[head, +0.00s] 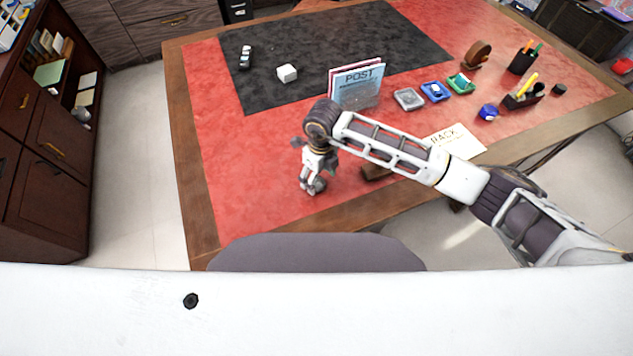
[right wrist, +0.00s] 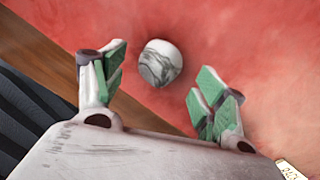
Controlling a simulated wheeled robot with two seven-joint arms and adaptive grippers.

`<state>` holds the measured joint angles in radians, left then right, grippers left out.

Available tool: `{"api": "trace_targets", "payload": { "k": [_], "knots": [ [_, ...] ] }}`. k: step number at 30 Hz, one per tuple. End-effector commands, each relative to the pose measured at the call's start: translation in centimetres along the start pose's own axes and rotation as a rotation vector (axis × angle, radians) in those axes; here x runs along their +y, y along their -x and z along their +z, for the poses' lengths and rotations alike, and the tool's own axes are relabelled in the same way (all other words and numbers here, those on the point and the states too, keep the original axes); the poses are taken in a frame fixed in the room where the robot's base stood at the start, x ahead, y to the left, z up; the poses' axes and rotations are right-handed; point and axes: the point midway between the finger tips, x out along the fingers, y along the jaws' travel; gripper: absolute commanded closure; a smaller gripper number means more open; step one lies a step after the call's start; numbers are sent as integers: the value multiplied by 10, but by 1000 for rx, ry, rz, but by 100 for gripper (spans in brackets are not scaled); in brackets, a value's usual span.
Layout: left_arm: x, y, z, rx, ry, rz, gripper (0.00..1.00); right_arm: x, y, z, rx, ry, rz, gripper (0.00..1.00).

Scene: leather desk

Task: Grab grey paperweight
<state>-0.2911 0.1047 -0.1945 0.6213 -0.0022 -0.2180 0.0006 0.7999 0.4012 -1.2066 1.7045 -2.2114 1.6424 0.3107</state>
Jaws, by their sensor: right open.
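The grey paperweight (right wrist: 160,64) is a round, pale grey piece with darker marbled veins. In the right wrist view it lies on the red leather desktop, just beyond the gap between my fingers. My right gripper (right wrist: 164,82) is open and empty, with green-padded fingers on either side of that gap. In the head view my right gripper (head: 313,187) points down over the near part of the desk. There I cannot clearly tell the paperweight from the gripper. My left gripper is in neither view.
A POST holder (head: 357,88) stands behind my right arm. Stamp pads, a tape dispenser (head: 477,55) and pen holders fill the right side. The desk's left side is clear.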

Motion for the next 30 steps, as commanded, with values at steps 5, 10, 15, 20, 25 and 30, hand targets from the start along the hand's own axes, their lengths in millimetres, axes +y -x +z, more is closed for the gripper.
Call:
{"api": "trace_targets", "payload": {
  "k": [5,10,15,20,25,30],
  "knots": [
    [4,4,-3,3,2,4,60,1,-19,2,2,-1,2,28],
    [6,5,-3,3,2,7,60,0,-29,3,-1,0,-1,28],
    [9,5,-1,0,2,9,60,0,-30,3,-1,1,-1,28],
    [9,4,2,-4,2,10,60,0,-30,3,-1,1,-1,28],
    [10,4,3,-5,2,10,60,0,-30,3,-1,0,0,32],
    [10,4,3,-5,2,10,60,0,-30,3,-1,0,0,54]
  ]
}}
